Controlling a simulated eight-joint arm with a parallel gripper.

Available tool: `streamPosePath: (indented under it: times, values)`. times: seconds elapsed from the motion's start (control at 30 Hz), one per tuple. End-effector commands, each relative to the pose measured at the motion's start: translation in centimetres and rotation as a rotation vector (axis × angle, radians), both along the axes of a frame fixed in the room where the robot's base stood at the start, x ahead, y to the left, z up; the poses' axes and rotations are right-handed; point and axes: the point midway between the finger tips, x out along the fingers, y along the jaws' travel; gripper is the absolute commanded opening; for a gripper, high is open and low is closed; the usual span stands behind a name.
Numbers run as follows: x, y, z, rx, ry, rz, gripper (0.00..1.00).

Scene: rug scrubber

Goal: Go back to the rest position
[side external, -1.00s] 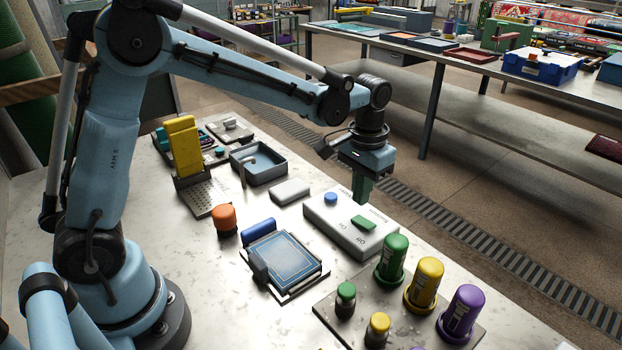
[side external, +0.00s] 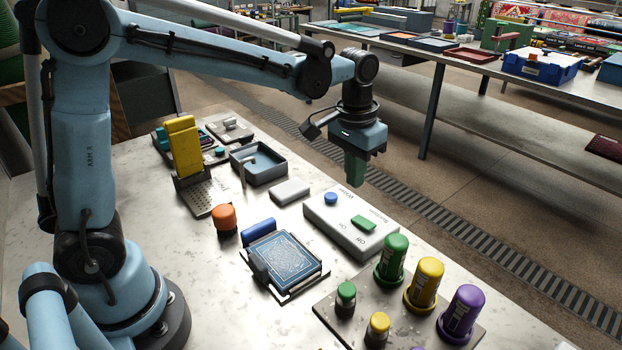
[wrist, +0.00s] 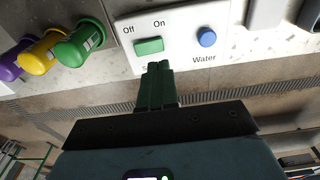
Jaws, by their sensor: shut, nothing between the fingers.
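My gripper (side external: 356,170) is shut and empty, with green fingers pointing down. It hangs in the air above the far side of the white control box (side external: 350,234), apart from it. The box carries a green rocker switch (side external: 363,224) marked Off and On and a round blue Water button (side external: 330,198). In the wrist view, the shut fingers (wrist: 155,68) appear just below the green switch (wrist: 149,46), with the blue button (wrist: 207,37) to the right.
Green (side external: 391,259), yellow (side external: 424,285) and purple (side external: 461,314) bottles stand on a plate at the front right. A blue patterned pad (side external: 285,260), an orange knob (side external: 224,217) and a grey tray (side external: 260,165) sit on the bench. Space above the bench is open.

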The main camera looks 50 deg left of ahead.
Motion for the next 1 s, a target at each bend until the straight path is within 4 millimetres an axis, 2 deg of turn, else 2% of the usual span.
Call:
streamPosePath:
  times: [0.1,0.3,0.6,0.8,1.0]
  values:
    - [-2.1,0.9,1.3,-0.006,-0.078,0.001,0.0]
    - [-5.5,2.1,2.6,-0.01,-0.216,0.002,0.0]
    - [-10.4,3.6,2.2,-0.004,-0.421,0.003,0.0]
    - [-12.3,4.2,1.3,0.003,-0.517,0.003,0.0]
    - [-12.8,4.3,0.9,0.007,-0.551,0.001,0.0]
